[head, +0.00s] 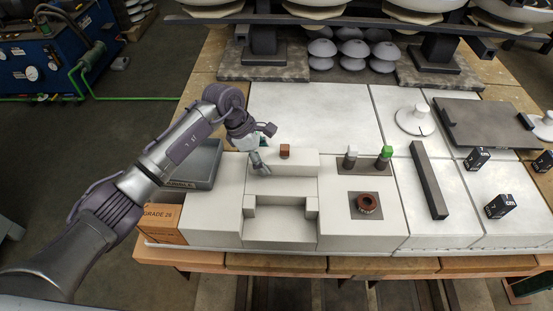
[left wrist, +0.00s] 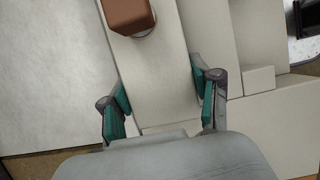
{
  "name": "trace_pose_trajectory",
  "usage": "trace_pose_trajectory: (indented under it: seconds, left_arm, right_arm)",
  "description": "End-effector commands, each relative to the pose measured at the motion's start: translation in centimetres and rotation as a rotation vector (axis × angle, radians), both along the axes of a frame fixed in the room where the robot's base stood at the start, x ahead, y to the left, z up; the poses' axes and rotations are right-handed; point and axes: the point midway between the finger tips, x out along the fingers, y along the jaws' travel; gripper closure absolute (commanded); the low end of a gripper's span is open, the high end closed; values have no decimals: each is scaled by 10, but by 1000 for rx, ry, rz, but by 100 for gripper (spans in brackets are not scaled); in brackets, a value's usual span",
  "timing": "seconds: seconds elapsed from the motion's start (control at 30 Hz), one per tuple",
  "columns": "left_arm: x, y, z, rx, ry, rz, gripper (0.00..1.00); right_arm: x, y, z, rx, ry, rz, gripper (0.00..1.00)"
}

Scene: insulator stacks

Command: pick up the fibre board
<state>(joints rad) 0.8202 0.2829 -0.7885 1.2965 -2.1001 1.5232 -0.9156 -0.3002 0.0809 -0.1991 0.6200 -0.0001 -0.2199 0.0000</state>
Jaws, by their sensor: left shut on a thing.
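My left gripper (head: 258,165) is low over the left end of a pale raised block (head: 300,165) on the workbench. In the left wrist view its green-padded fingers (left wrist: 163,105) stand apart, one on each side of a pale strip (left wrist: 162,75), and are shut on it. The strip looks like part of the raised block. I cannot tell for certain which thing is the fibre board. A small brown cube (head: 285,151) sits on the raised block, beyond the fingers in the left wrist view (left wrist: 128,15). My right gripper is out of view.
A grey tray (head: 199,166) and a carton (head: 163,223) are at the left. A dark bar (head: 429,180), a dark plate (head: 487,124), a copper ring (head: 367,203) and small black boxes (head: 500,206) are to the right. Insulators (head: 354,50) stand behind.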

Motion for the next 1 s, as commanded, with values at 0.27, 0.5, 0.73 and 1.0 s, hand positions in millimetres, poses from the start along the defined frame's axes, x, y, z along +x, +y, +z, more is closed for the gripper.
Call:
trace_pose_trajectory:
  seconds: [0.27, 0.5, 0.73, 1.0]
  left_arm:
    - [1, 0, 13, -2, -4, -1, 80]
    - [1, 0, 36, -1, -6, -1, 80]
    - [-8, -19, 53, -2, -4, -5, 80]
    - [-27, -59, 79, -3, -5, -8, 80]
  right_arm:
    - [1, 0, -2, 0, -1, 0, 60]
    - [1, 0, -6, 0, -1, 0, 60]
    - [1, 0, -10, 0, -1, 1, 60]
    - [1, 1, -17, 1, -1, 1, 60]
